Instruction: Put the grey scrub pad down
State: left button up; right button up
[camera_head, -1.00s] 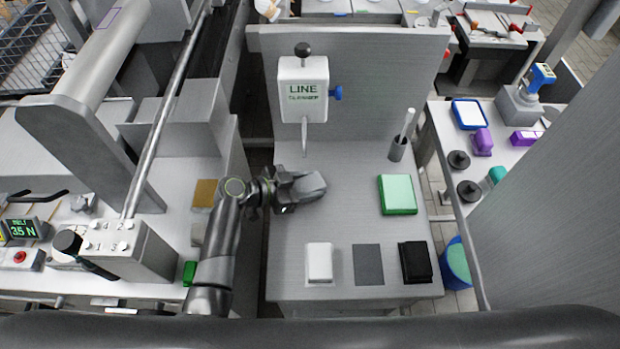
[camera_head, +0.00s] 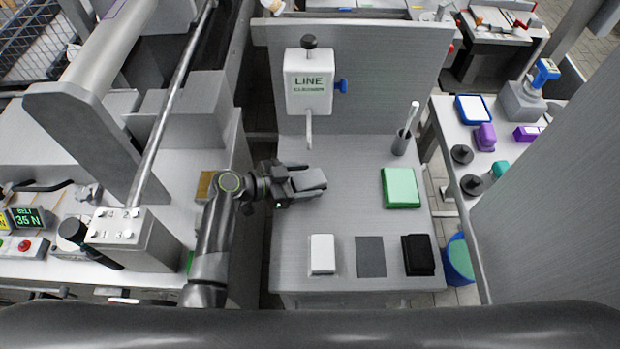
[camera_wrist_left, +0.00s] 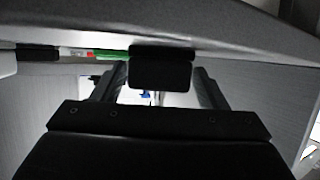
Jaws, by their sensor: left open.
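The grey scrub pad (camera_head: 311,179) is a dark grey block at the left part of the grey worktop (camera_head: 340,215). My left gripper (camera_head: 303,182) reaches it from the left, with its fingers open on either side of the pad. In the left wrist view the pad (camera_wrist_left: 161,72) is a dark block between the two fingertips (camera_wrist_left: 160,82), with narrow gaps beside it. It seems to rest against the worktop surface, which shows along the top of that view. My right gripper is out of view.
Along the front edge lie a white pad (camera_head: 322,254), a flat dark grey square (camera_head: 370,257) and a black pad (camera_head: 418,255). A green pad (camera_head: 401,188) lies at the right, with a brush holder (camera_head: 401,143) behind it. A LINE CLEANER dispenser (camera_head: 309,82) hangs at the back.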

aim_at(303, 180)
pick_arm(q)
jog(key=shift+b+v, duration=0.5)
jog(key=shift+v, duration=2.45)
